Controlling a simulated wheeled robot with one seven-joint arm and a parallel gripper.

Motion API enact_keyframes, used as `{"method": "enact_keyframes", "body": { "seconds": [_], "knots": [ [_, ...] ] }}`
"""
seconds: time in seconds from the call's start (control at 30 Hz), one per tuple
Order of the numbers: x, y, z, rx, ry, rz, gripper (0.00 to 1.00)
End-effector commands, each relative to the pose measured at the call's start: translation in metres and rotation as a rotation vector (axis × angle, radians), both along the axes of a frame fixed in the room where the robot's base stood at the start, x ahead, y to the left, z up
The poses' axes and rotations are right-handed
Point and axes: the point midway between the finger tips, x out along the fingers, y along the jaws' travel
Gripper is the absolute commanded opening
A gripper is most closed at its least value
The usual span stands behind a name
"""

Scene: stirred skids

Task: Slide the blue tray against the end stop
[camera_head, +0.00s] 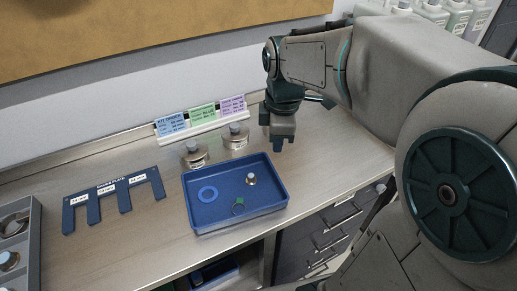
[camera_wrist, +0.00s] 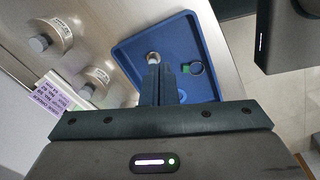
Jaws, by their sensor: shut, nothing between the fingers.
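The blue tray (camera_head: 241,222) lies on the metal bench top, and it also shows in the wrist view (camera_wrist: 166,37). It holds a blue ring (camera_head: 207,194), a small metal knob-like piece (camera_head: 251,179) and a dark ring with a green part (camera_head: 238,206). My gripper (camera_head: 277,147) points down by the tray's back right corner, its fingers shut and empty. In the wrist view the closed fingers (camera_wrist: 159,78) overlap the tray's near edge; I cannot tell whether they touch it. I cannot clearly make out an end stop.
Two round metal weights (camera_head: 195,154) (camera_head: 236,136) stand behind the tray, before a card holder (camera_head: 203,124) with coloured cards. A blue slotted plate (camera_head: 114,199) lies left, with bare bench between. A grey compartment box (camera_head: 22,240) stands far left. The bench's front edge (camera_head: 318,212) is close to the tray.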

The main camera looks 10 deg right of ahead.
Motion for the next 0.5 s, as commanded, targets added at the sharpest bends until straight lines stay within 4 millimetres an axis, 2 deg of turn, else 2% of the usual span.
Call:
{"method": "enact_keyframes", "body": {
  "seconds": [0.03,0.1,0.3,0.5],
  "knots": [
    [0.010,0.001,-0.021,-0.009,0.021,0.095,0.00],
    [0.020,0.003,-0.032,-0.018,0.042,0.220,0.00],
    [0.038,0.006,-0.051,-0.030,0.078,0.447,0.00],
    [0.041,0.007,-0.064,-0.031,0.089,0.499,0.00]
  ]
}}
